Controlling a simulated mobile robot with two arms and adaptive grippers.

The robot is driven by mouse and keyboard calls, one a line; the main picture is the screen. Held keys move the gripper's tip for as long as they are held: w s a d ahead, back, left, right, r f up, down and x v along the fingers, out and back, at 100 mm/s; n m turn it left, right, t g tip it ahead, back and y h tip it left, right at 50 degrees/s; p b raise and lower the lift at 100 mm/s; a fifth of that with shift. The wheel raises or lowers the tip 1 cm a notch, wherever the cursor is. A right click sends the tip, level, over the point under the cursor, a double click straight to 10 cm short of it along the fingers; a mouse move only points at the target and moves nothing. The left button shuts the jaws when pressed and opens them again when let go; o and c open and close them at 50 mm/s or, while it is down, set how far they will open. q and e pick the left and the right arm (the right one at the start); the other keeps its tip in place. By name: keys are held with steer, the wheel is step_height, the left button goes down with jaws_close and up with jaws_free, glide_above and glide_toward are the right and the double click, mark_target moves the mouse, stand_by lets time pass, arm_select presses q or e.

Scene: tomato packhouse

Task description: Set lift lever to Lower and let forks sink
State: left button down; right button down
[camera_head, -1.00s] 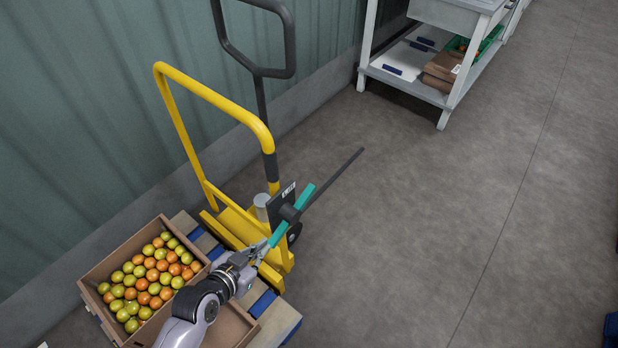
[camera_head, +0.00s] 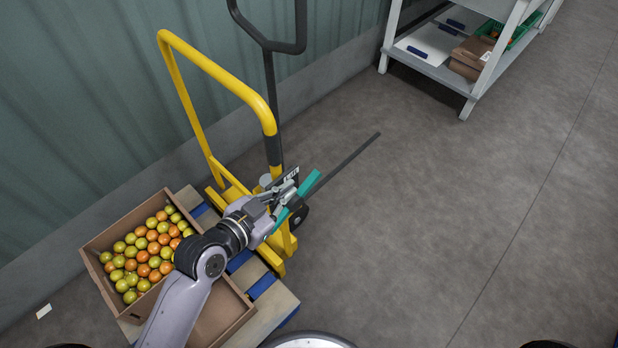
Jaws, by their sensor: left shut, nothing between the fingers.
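The yellow pallet truck (camera_head: 221,76) stands by the wall, its forks hidden under a pallet. By its pump are a small dark label plate (camera_head: 291,174), a slanting teal bar (camera_head: 311,184) and a long thin dark rod (camera_head: 345,160) pointing up and right. I cannot tell which bar is the lift lever or read its setting. My left gripper (camera_head: 284,193) is shut and empty, in front of the pump beside the teal bar. It overlaps the bar's middle in the picture; contact is unclear. My right gripper is out of view.
A pallet (camera_head: 272,309) carries a cardboard box (camera_head: 102,286) of orange and green tomatoes and a second box (camera_head: 233,314), partly hidden by my arm. A dark tow handle (camera_head: 270,95) rises behind the yellow frame. A white shelf table (camera_head: 432,65) stands upper right. Floor to the right is clear.

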mark_target(309, 179)
arm_select(q)
steer(key=shift+w+d+f+b, duration=0.1)
steer(key=shift+w+d+f, duration=0.85)
steer(key=shift+w, duration=0.35)
steer(key=shift+w+d+f+b, duration=0.15)
steer(key=shift+w+d+f, duration=0.6)
steer(key=shift+w+f, duration=0.5)
steer(key=shift+w+d+f+b, duration=0.1)
steer(key=shift+w+d+f, duration=0.85)
steer(key=shift+w, duration=0.4)
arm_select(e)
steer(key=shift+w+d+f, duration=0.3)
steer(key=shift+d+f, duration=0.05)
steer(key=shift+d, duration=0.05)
arm_select(q)
steer(key=shift+a, duration=0.1)
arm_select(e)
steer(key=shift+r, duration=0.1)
